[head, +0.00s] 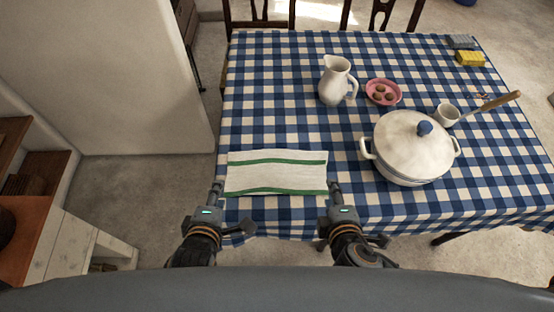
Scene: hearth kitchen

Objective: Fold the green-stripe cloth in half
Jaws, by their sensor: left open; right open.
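The green-stripe cloth (275,174) is white with a green stripe near its far edge and another near its near edge. It lies spread flat on the table, close to the table's near left edge. My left gripper (216,190) is open at the cloth's near left corner. My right gripper (335,190) is open at the near right corner. I cannot tell whether either gripper touches the cloth.
The table has a blue checked tablecloth (290,115). A lidded white pot (408,145) stands right of the cloth. A white pitcher (335,80) and a pink dish (382,91) stand behind. A cup (446,115) and a yellow item (470,59) are farther right.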

